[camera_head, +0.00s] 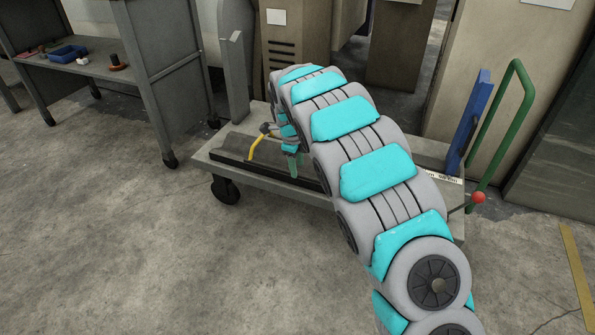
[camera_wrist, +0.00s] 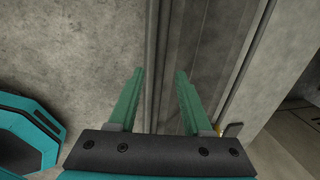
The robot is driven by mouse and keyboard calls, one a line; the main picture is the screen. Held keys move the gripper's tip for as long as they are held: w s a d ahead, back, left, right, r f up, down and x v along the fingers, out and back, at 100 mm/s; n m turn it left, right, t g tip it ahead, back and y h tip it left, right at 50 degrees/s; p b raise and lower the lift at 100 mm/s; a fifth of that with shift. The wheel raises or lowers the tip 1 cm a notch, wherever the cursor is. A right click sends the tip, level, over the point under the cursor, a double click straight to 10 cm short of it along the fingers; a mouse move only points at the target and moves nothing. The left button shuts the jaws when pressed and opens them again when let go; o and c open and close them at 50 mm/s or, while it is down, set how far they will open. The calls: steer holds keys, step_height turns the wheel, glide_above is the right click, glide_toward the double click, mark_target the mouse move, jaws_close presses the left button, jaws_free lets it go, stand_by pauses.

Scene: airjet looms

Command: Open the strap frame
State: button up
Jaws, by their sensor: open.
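I cannot tell for sure which part is the strap frame. A bent yellow bar (camera_head: 262,142) stands up from the dark rail (camera_head: 245,160) on a low grey trolley (camera_head: 275,184) in the head view. My gripper (camera_head: 294,167) points down over the trolley just right of the yellow bar, and my arm hides much of the trolley's middle. In the wrist view, my gripper (camera_wrist: 160,76) is open, its two green fingers apart with nothing held. Long grey rails (camera_wrist: 172,50) run beyond the fingers. A small yellowish piece (camera_wrist: 235,129) shows right of the right finger.
A blue upright (camera_head: 468,120) and a green handle (camera_head: 503,125) with a red knob (camera_head: 478,197) stand at the trolley's right end. A grey bench (camera_head: 95,72) stands at the left, and beige cabinets (camera_head: 515,70) behind. The floor (camera_head: 130,240) in front is clear.

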steer(key=shift+w+d+f, duration=0.1)
steer(key=shift+w+f, duration=0.05)
steer(key=shift+f, duration=0.6)
steer(key=shift+w+d+f, duration=0.1)
steer(key=shift+f, duration=0.6)
steer(key=shift+a, duration=0.1)
steer(key=shift+c, duration=0.2)
jaws_close()
